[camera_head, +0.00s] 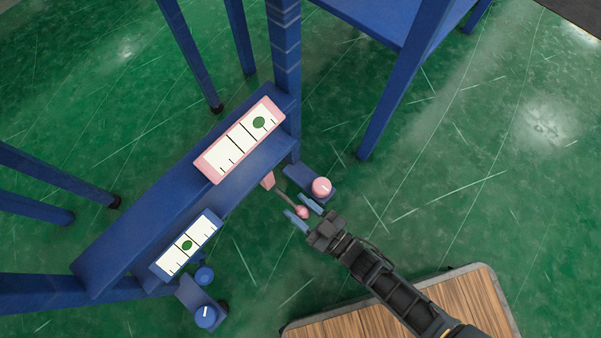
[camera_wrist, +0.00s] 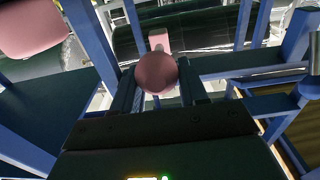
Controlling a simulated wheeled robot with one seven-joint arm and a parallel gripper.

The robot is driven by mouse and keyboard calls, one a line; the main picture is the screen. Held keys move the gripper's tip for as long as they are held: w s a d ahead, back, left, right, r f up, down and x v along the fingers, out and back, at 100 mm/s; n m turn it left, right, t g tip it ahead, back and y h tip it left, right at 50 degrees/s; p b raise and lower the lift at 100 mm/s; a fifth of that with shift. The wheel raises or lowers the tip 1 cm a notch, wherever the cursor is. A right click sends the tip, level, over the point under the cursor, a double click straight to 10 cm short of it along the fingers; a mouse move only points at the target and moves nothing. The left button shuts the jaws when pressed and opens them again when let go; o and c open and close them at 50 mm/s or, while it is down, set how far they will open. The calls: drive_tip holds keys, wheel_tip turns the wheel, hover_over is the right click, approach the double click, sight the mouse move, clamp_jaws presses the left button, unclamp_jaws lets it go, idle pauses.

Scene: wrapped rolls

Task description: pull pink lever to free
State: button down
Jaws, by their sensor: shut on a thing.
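The pink lever (camera_head: 286,199) sticks out from the blue frame below the pink panel, with a round pink knob (camera_head: 302,212) at its end.
A pink dial (camera_head: 321,187) on a blue bracket stands close beside my gripper. A blue-edged panel (camera_head: 187,245), a blue knob (camera_head: 204,275) and a blue dial (camera_head: 206,316) are at lower left. Blue posts surround the frame.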

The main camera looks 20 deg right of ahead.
drive_tip(key=shift+s+d+f, duration=0.25)
drive_tip(key=shift+s+f, duration=0.05)
drive_tip(key=shift+f, duration=0.05)
drive_tip(key=c, duration=1)
unclamp_jaws()
drive_tip(key=o, duration=0.3)
drive_tip(key=shift+w+a+r, duration=0.1)
drive_tip(key=shift+w+r, duration=0.05)
drive_tip(key=shift+r, duration=0.05)
drive_tip(key=p+v, duration=0.1)
drive_tip(key=v, duration=0.6)
drive_tip(key=shift+s+d, duration=0.25)
drive_tip(key=shift+s, duration=0.1)
